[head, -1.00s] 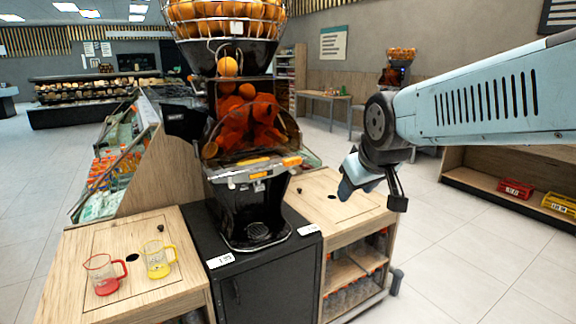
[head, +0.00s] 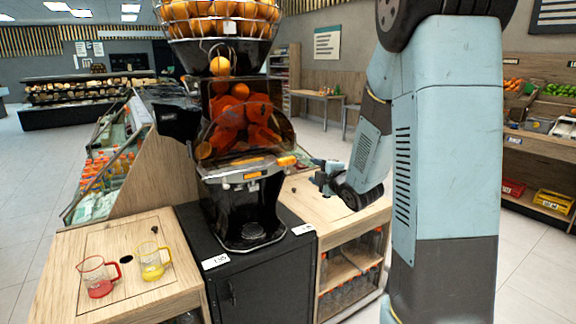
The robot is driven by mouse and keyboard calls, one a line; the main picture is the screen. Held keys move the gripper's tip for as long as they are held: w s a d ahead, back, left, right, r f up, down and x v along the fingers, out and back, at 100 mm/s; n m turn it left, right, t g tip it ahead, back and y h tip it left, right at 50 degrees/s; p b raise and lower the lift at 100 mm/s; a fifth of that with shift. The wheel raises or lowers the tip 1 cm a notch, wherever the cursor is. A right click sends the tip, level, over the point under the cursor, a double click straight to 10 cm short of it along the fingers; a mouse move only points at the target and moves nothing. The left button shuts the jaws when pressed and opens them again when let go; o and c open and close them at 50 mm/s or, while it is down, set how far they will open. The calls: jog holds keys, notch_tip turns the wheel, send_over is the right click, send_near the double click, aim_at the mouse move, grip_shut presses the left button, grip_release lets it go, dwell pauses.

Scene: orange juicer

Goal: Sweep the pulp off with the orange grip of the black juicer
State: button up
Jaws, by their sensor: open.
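The black juicer (head: 250,205) stands on a dark cabinet, with a basket of oranges on top and orange parts behind its clear cover. An orange grip (head: 287,161) shows at the right of the grey front ledge below the cover. A second orange piece (head: 247,161) lies on the ledge's middle. I cannot make out pulp. My gripper (head: 318,172) is small in the view, right of the orange grip and apart from it, over the right wooden counter. It is open and empty.
A red jug (head: 97,277) and a yellow jug (head: 152,262) stand on the left wooden counter (head: 65,262). The right wooden counter (head: 318,205) is mostly bare, with bottles on shelves below. My arm hides much of the right side.

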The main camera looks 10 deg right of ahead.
aim_at(288, 163)
jog(key=w+a+n, duration=0.1)
jog(key=w, duration=0.3)
jog(key=w+a+f+n+y, duration=0.1)
jog(key=w+a, duration=0.1)
jog(key=w, duration=0.3)
jog(key=w+a+f+n+t+y, duration=0.1)
jog(key=w+a, duration=0.1)
jog(key=w, duration=0.3)
jog(key=shift+a+f, duration=0.1)
jog(key=shift+c, duration=0.4)
grip_shut()
jog(key=shift+f, duration=0.1)
